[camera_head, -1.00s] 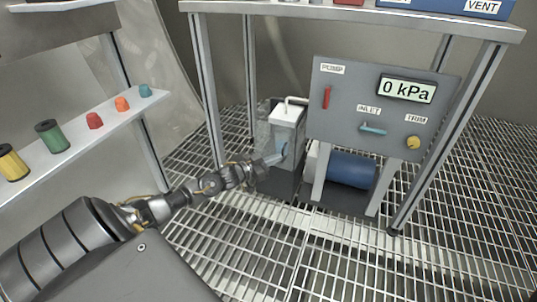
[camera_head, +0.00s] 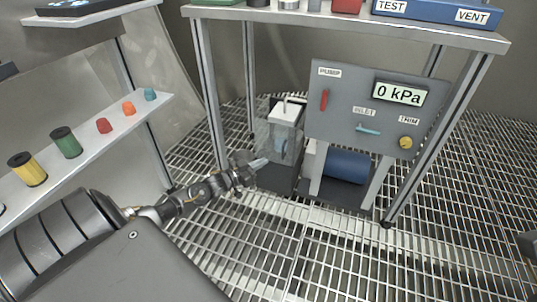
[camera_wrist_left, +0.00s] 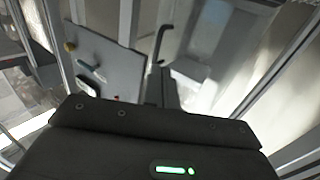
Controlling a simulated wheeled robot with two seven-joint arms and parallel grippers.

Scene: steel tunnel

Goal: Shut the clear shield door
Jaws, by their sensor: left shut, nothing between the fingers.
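The clear shield door (camera_head: 288,148) is a see-through panel on the small white-topped housing under the bench, left of the grey control panel. I cannot tell from here whether it lies fully flush with the housing. My right gripper is not clearly seen.
The grey control panel (camera_head: 365,108) reads 0 kPa and has a red lever, a blue handle and a yellow knob. A blue cylinder (camera_head: 346,167) lies below it. Bench legs frame the housing. A shelf (camera_head: 95,150) with coloured spools stands left. The grating floor in front is open.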

